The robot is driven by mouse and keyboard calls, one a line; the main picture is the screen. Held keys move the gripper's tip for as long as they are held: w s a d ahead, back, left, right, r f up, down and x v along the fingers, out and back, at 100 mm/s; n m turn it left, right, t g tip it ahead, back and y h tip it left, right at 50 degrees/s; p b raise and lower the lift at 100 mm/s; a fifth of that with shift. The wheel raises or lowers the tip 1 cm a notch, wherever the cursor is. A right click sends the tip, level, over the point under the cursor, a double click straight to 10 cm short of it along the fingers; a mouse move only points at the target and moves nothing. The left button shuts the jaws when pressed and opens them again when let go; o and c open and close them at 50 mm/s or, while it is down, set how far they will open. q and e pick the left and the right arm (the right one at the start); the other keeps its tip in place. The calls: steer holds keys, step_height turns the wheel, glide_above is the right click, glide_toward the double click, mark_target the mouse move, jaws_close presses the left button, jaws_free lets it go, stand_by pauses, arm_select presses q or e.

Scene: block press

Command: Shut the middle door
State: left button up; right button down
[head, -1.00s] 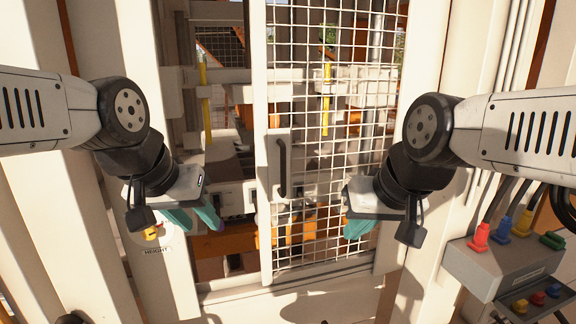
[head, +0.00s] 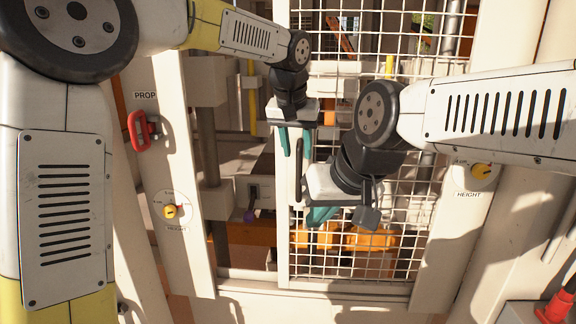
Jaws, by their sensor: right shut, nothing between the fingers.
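The middle door (head: 283,255) is a white-framed wire-mesh panel. It covers the right part of the opening, with an open gap to its left. Its upright black handle (head: 298,165) is on its left edge. My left gripper (head: 296,150) points down at the upper part of the handle, with its teal fingers apart, one on each side of it; I cannot tell whether they touch it. My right gripper (head: 318,217) is shut and empty, in front of the mesh, low and right of the handle.
The left post (head: 190,235) carries a red PROP lever (head: 139,131) and a yellow HEIGHT knob (head: 170,211). Another HEIGHT knob (head: 480,170) is on the right post. Machinery with orange parts (head: 370,238) shows behind the mesh. A red plug (head: 556,306) is at the lower right.

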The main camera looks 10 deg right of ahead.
mark_target(298, 158)
arm_select(q)
steer(key=x, duration=0.6)
jaws_close()
stand_by(1.3)
